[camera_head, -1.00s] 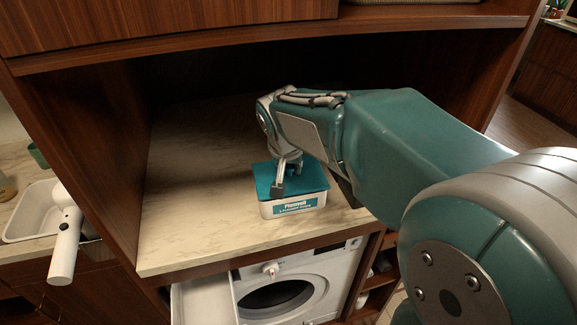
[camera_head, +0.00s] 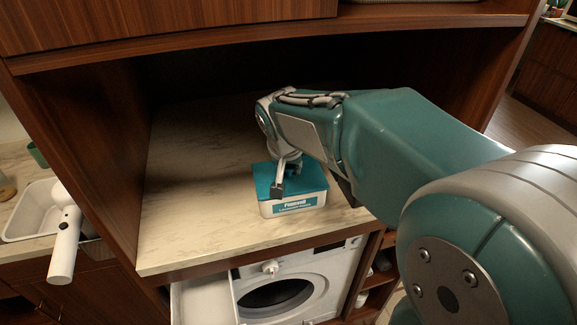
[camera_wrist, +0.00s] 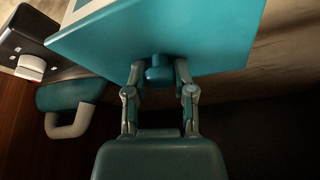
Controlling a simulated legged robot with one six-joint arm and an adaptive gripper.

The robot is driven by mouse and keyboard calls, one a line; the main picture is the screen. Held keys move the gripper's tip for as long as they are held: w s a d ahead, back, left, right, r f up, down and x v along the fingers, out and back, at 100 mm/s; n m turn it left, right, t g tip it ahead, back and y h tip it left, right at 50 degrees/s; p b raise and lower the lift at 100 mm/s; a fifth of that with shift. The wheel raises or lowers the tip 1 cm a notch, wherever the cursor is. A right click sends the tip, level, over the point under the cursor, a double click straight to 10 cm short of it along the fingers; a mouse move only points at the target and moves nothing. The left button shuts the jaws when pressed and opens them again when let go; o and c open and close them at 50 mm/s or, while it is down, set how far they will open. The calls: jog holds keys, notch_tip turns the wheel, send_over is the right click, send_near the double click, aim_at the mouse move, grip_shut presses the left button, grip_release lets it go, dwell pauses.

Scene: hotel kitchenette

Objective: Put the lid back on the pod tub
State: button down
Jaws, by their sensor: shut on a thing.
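The white pod tub (camera_head: 266,210) with a teal label stands on the marble-look counter inside the wooden niche. The flat teal lid (camera_head: 312,178) lies over its top, lined up closely with the tub's edges; I cannot tell whether it is fully seated. My gripper (camera_head: 279,188) is above the lid, pointing down. In the wrist view, my gripper's two fingers (camera_wrist: 159,78) are closed around the small teal knob (camera_wrist: 157,75) on the lid (camera_wrist: 200,35). A corner of the white tub (camera_wrist: 83,8) shows at the top.
The counter (camera_head: 190,215) is clear left of the tub. Wooden niche walls (camera_head: 95,150) and a shelf edge (camera_head: 270,45) enclose it. A white front-loading washer (camera_head: 325,280) is below. A white cylindrical device (camera_head: 65,240) and a sink (camera_head: 30,215) are at the left.

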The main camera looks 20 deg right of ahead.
jog(key=shift+c, duration=1.9)
grip_release()
jog(key=o, duration=0.4)
jog(key=shift+r, duration=3.5)
